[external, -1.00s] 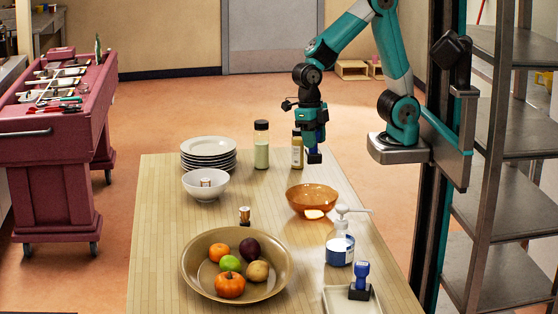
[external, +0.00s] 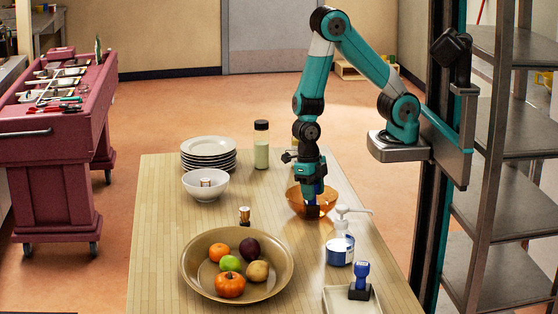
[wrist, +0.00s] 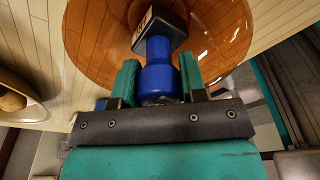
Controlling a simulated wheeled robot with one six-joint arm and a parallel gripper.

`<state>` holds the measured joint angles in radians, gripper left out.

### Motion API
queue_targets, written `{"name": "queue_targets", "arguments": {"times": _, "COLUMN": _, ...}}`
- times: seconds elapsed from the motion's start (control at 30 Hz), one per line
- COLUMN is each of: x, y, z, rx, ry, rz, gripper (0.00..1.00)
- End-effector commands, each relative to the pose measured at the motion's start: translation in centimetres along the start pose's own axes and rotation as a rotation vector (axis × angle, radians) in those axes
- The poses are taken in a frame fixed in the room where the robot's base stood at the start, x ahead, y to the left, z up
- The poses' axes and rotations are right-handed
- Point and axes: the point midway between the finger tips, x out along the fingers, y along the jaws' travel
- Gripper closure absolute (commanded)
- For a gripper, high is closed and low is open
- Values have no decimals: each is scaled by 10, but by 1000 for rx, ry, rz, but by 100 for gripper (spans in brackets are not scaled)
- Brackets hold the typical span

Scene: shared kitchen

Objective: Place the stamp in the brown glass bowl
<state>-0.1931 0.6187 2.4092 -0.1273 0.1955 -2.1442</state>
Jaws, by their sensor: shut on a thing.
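The brown glass bowl (external: 294,203) is a translucent amber bowl at the right side of the wooden table; it also fills much of the wrist view (wrist: 90,45). My gripper (external: 313,184) points down over it. The fingers (wrist: 158,78) are shut on the blue handle of a stamp (wrist: 159,60). The stamp's black base (external: 312,211) hangs at the bowl, in front of its near right part in the external view. I cannot tell whether the base touches the glass. A second blue-handled stamp (external: 361,283) stands on a pale tray at the front right.
A white pump bottle (external: 340,249) with a blue label stands close in front of the bowl. A wide fruit bowl (external: 191,275), a small wooden-handled piece (external: 245,214), a white bowl (external: 204,190), stacked plates (external: 208,156) and a tall jar (external: 261,146) stand to the left.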

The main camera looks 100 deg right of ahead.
Motion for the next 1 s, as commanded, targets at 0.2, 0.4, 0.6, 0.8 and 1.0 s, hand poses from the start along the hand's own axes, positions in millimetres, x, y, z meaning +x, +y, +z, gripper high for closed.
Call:
{"name": "queue_targets", "arguments": {"times": 0.2, "x": 2, "y": 0, "z": 0, "rx": 0, "ry": 0, "rz": 1, "gripper": 100}}
{"name": "queue_targets", "arguments": {"times": 0.4, "x": 3, "y": 0, "z": 1, "rx": 1, "ry": 0, "rz": 0, "gripper": 36}}
{"name": "queue_targets", "arguments": {"times": 0.6, "x": 2, "y": 0, "z": 1, "rx": 1, "ry": 0, "rz": 0, "gripper": 36}}
{"name": "queue_targets", "arguments": {"times": 0.8, "x": -8, "y": 1, "z": 1, "rx": 1, "ry": -3, "rz": 4, "gripper": 36}}
{"name": "queue_targets", "arguments": {"times": 1.0, "x": -44, "y": 2, "z": 1, "rx": 1, "ry": -6, "rz": 8, "gripper": 36}}
